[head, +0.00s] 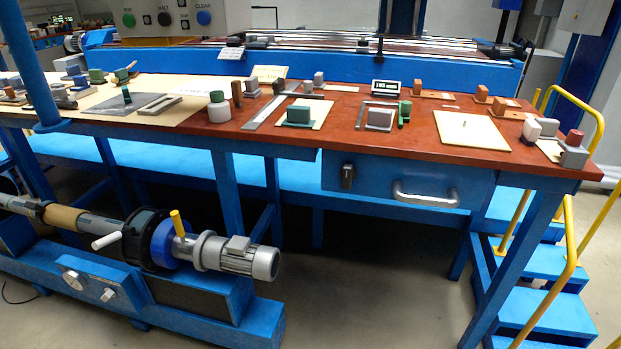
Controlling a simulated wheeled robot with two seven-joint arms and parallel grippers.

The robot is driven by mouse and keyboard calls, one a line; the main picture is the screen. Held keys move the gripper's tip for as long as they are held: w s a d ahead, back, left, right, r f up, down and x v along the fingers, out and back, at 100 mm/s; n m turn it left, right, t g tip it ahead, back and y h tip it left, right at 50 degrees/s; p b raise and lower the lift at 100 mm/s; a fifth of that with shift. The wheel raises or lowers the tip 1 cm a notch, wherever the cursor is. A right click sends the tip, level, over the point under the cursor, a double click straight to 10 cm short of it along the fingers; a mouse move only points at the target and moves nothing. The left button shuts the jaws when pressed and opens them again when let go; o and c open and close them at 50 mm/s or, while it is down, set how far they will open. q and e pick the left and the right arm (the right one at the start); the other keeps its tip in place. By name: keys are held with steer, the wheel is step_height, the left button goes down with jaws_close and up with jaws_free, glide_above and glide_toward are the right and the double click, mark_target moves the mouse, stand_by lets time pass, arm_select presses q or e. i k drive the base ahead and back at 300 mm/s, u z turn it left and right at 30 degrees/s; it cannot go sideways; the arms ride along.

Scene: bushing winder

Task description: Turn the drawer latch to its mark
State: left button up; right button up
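The blue drawer (370,188) hangs under the right part of the red-brown workbench top. Its dark latch (347,177) is at the left of the drawer front and looks roughly upright. A light grey bar handle (426,195) is to the right of the latch. The drawer looks shut. I cannot make out the mark for the latch at this size. Neither of my grippers shows in the head view.
The bench top (340,138) carries small blocks, a digital display (386,87) and a cream board (464,134). A winder with a grey motor (238,256) stands low at the front left. Blue steps with yellow rails (572,250) stand at right. Floor before the drawer is clear.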

mark_target(347, 173)
steer(key=u, duration=1.3)
steer(key=i, duration=1.25)
steer(key=z, duration=0.95)
